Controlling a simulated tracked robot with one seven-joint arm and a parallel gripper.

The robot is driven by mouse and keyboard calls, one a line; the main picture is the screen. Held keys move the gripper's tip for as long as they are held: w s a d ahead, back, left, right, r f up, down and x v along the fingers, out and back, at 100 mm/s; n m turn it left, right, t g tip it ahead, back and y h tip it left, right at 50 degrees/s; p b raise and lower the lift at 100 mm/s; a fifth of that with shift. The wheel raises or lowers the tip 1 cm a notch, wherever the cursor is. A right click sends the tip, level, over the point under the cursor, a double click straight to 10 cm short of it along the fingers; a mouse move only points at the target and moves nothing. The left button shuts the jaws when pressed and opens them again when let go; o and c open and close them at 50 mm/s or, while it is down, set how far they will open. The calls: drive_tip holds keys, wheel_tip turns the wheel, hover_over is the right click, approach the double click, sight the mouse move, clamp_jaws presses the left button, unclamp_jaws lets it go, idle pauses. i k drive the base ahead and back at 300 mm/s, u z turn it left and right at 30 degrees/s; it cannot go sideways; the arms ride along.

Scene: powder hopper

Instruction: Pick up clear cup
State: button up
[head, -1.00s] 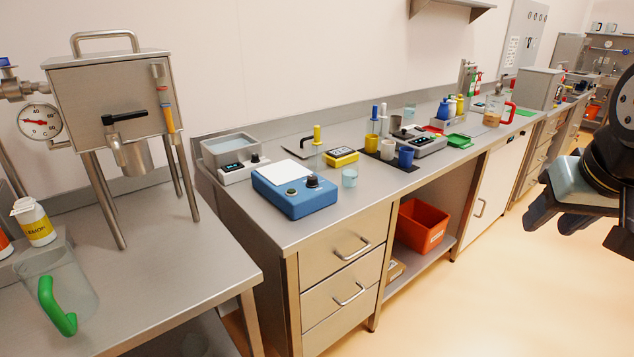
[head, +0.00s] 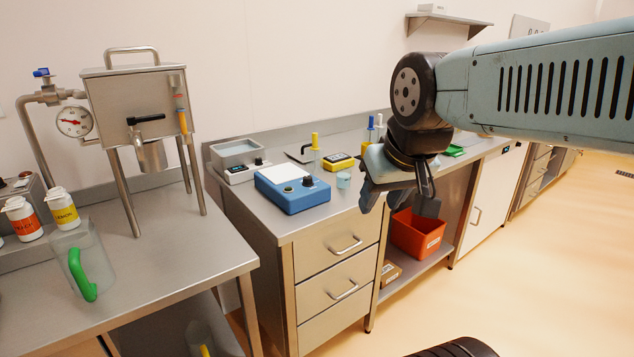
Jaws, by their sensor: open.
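A small clear cup (head: 343,180) with a pale blue tint stands upright on the steel counter, just right of the blue device. My gripper (head: 398,204) is open and empty. In the picture it is to the right of the cup, in front of the counter's front edge, with its fingers pointing down. The gripper does not touch the cup. A larger clear pitcher (head: 94,250) with a green handle stands on the left table.
The blue device (head: 291,190) and a yellow meter (head: 339,161) are close to the cup. A steel hopper (head: 136,105) on legs stands on the left table. An orange bin (head: 416,236) sits on the shelf below. My arm hides much of the right counter.

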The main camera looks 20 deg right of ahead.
sight(343, 178)
drive_tip(key=u, duration=0.1)
drive_tip(key=i, duration=1)
drive_tip(key=z, duration=0.1)
